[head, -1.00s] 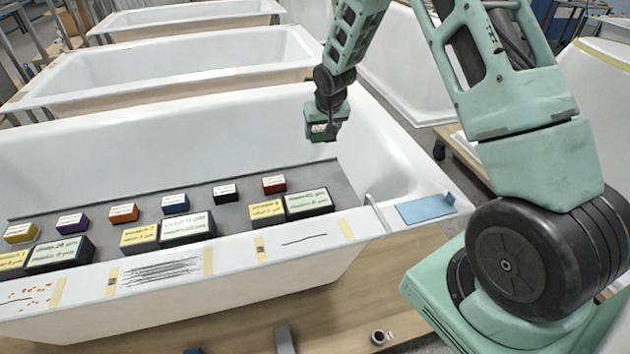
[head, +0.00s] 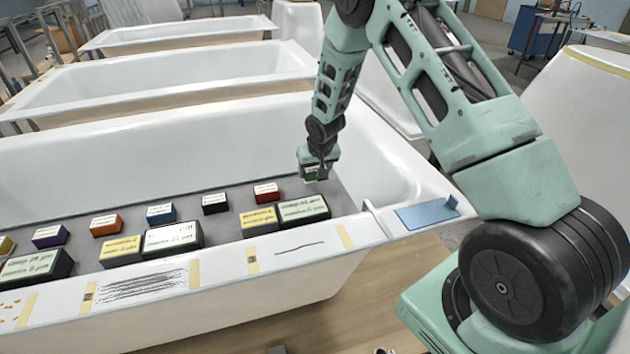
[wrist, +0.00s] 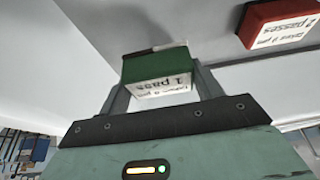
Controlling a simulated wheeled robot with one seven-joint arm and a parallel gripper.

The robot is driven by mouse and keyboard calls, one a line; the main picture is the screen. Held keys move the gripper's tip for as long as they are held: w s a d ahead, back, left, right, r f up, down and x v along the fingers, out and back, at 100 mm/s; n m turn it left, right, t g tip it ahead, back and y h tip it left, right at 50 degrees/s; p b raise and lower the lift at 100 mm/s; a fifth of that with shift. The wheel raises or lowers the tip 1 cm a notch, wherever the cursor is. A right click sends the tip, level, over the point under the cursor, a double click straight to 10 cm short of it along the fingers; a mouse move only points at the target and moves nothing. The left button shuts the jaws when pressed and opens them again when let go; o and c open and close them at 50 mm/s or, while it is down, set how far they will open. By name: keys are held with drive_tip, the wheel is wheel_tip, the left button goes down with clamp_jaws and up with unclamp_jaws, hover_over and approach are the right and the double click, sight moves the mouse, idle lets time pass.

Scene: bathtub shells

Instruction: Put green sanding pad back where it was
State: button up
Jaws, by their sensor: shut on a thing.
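The green sanding pad (wrist: 155,68) is held between the two fingers of my gripper (wrist: 152,90); its white label reads "1 pass". In the head view my gripper (head: 316,172) hangs with the green pad (head: 309,174) over the right end of the grey board (head: 345,205) in the front tub. The pad is to the right of the red pad (head: 265,193), which also shows at the upper right of the wrist view (wrist: 280,22). Whether the green pad touches the board cannot be told.
Black (head: 214,203), blue (head: 160,214), orange (head: 105,224) and purple (head: 50,236) pads form a row left of the red one. Larger labelled blocks (head: 303,210) stand in front. A blue sheet (head: 428,213) lies on the tub's right rim.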

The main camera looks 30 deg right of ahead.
sight(315, 180)
drive_tip(key=shift+f, duration=2)
drive_tip(key=shift+f, duration=0.15)
drive_tip(key=o, duration=1)
drive_tip(key=shift+o, duration=0.2)
